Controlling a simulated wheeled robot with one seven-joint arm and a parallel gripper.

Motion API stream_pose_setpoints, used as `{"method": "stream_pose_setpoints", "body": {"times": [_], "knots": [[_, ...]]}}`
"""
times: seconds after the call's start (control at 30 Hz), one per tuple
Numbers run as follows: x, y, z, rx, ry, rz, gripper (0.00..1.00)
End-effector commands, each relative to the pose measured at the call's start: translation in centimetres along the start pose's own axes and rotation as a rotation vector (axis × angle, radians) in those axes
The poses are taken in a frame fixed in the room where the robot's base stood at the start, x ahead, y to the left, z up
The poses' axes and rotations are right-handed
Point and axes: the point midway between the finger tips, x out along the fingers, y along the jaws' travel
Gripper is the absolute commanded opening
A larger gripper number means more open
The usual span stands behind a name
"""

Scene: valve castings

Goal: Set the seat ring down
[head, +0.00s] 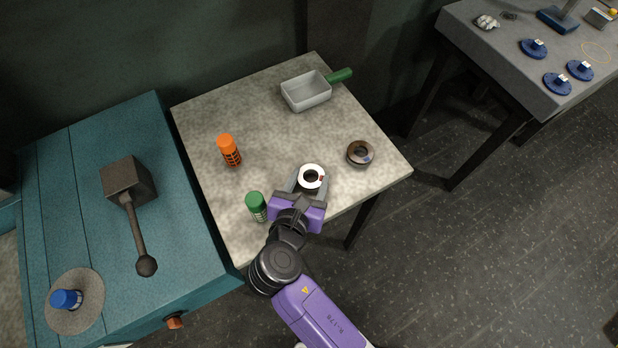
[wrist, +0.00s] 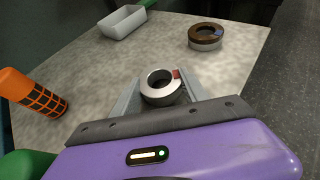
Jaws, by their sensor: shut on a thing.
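The seat ring is a pale metal ring (head: 311,167) with a small red mark on its right side. It also shows in the wrist view (wrist: 151,94). My gripper (head: 312,178) is shut on the ring, with a grey finger on each side; it also shows in the wrist view (wrist: 163,90). The ring is over the near part of the grey speckled table (head: 210,110). I cannot tell whether its underside touches the top.
A dark brown ring (head: 360,153) lies to the right. A grey tray with a green handle (head: 306,92) is at the back. The table's middle is clear.

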Motion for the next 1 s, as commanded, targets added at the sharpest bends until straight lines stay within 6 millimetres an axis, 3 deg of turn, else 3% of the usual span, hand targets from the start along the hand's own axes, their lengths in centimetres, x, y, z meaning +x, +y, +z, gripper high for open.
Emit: {"method": "stream_pose_setpoints", "body": {"times": [0.53,0.57,0.67,1.0], "knots": [[0.19,0.04,-0.26,0.002,-0.002,0.000,0.00],[0.19,0.04,-0.26,0.002,-0.002,0.001,0.56],[0.19,0.04,-0.28,0.002,-0.002,0.001,0.75],[0.07,-0.02,-0.53,0.000,0.002,0.000,0.77]]}}
